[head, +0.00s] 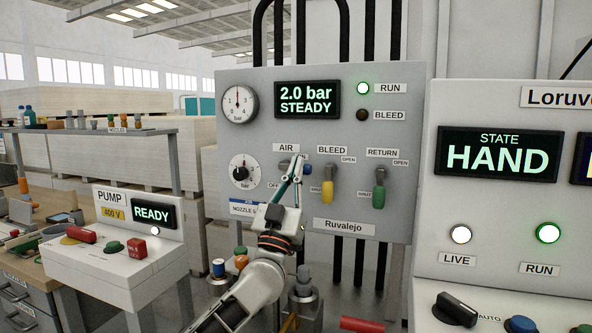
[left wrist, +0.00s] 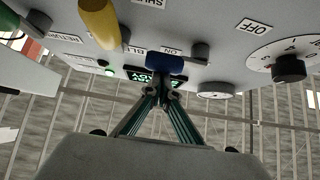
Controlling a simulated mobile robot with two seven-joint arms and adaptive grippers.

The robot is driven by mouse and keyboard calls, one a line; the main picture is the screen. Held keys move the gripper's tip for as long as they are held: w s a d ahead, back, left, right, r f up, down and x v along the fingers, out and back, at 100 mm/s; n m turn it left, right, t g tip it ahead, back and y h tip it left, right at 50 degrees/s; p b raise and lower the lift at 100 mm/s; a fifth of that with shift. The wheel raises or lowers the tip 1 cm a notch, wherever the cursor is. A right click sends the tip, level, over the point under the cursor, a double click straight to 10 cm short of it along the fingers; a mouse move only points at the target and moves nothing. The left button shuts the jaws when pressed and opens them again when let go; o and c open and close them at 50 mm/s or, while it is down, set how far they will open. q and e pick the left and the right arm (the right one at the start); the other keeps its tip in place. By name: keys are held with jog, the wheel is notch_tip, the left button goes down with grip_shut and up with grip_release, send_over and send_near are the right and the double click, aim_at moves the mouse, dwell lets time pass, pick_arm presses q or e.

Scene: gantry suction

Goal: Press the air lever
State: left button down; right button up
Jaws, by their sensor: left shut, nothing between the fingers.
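The air lever has a blue handle (left wrist: 165,63) and sits under the AIR label on the grey panel. In the head view it is mostly hidden behind my left gripper (head: 297,163). My left gripper is shut and empty, with its fingertips at the lever; in the left wrist view the closed fingertips (left wrist: 160,82) are right by the blue handle. I cannot tell whether they touch it. An ON label shows beside the handle in the left wrist view. My right gripper is not in view.
A yellow bleed lever (head: 327,191) and a green return lever (head: 379,194) hang down to the right. The display (head: 308,100) reads 2.0 bar STEADY; the RUN lamp (head: 363,88) is lit. A regulator dial (head: 242,173) is left. The pump box (head: 110,262) reads READY.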

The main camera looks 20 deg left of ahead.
pick_arm(q)
jog(key=shift+m+h, duration=1.4)
jog(key=shift+m, duration=0.2)
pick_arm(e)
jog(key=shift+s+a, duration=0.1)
pick_arm(q)
jog(key=shift+f+m+g+h, duration=0.2)
jog(key=shift+m+g+h, duration=0.4)
jog(key=shift+m+h, duration=0.8)
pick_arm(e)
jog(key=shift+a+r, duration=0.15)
